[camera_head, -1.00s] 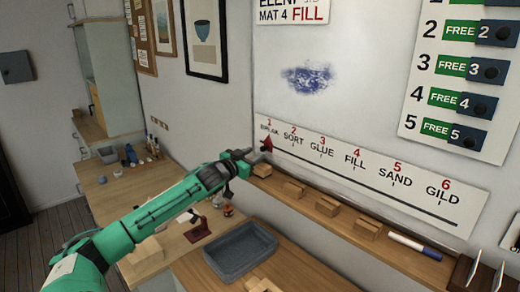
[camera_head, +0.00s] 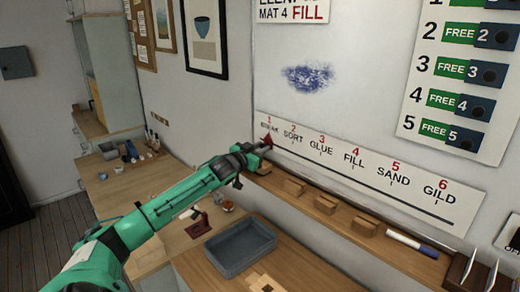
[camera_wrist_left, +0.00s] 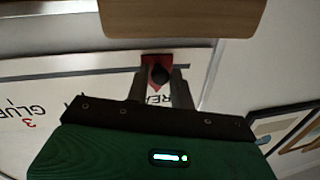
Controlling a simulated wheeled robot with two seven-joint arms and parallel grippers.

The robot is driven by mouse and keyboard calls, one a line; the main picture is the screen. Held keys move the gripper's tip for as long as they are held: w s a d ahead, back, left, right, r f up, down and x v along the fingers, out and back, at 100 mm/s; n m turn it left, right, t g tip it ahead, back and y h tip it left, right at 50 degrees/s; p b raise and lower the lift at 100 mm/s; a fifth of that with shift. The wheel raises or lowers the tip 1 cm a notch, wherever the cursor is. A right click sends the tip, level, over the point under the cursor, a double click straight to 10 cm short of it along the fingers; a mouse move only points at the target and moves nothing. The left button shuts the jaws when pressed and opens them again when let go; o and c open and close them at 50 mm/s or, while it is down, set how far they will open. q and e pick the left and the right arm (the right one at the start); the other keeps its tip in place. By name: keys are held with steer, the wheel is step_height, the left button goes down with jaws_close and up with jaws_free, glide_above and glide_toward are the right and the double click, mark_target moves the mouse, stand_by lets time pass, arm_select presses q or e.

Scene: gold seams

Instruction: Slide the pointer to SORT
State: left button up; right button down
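The red pointer (camera_head: 267,139) sits at the left end of the dark slot (camera_head: 350,180) on the white scale strip, at 1 BREAK. SORT (camera_head: 293,136), under the number 2, is the label just to its right. My left gripper (camera_head: 264,148) is at the pointer and partly covers it and the BREAK label. In the left wrist view, the fingers (camera_wrist_left: 159,84) stand on both sides of the pointer's dark round knob (camera_wrist_left: 158,74) and appear shut on it, with the red plate behind. My right gripper is out of view.
A wooden ledge (camera_head: 335,208) with several small blocks and a marker (camera_head: 412,244) runs below the strip. The wall in front of the slot to the right is clear.

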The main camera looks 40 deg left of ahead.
arm_select(q)
jaws_close()
steer(key=d, duration=0.7)
steer(key=s+d, duration=0.1)
steer(key=d, duration=0.3)
steer(key=shift+o, duration=2.4)
jaws_free()
